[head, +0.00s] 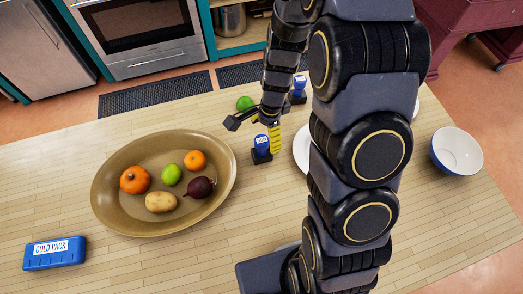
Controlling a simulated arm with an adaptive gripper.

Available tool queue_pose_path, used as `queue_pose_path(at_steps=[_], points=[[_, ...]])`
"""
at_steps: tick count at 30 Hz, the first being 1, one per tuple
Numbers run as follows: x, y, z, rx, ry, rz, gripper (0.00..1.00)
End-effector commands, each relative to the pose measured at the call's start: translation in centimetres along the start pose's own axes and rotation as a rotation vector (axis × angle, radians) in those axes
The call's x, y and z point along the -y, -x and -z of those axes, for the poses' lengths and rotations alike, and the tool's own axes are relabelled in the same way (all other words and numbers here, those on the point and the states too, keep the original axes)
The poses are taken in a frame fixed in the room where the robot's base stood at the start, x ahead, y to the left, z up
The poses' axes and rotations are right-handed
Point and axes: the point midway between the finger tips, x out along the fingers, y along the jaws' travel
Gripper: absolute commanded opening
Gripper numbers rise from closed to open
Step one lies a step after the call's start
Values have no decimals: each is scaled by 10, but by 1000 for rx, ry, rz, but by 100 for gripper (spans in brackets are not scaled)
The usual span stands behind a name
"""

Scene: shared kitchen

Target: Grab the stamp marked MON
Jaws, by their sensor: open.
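A stamp (261,148) with a blue handle and a dark base stands on the wooden counter, just right of the oval dish. A second blue stamp (299,84) stands farther back, beside my arm. Both have a pale label on the handle, too small to read, so I cannot tell which is marked MON. My gripper (252,122) is open, just behind and above the nearer stamp. One finger points out to the left; the other is hard to make out. I see nothing held. My arm may hide other stamps.
The brown oval dish (108,205) holds fruit and vegetables. A yellow object (275,138) stands right beside the nearer stamp. A green round item (245,103) lies behind my gripper. A white plate (301,150) is partly hidden by my arm. A bowl (457,152) and cold pack (54,254) stand clear.

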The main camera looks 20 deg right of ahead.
Motion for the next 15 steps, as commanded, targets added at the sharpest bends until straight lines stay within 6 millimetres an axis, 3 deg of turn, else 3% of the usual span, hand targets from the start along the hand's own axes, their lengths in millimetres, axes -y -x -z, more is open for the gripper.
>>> queue_pose_path(at_steps=[10,15], points=[[-4,-44,-8,3,3,-6,74],[-3,-50,-7,0,3,-1,74]])
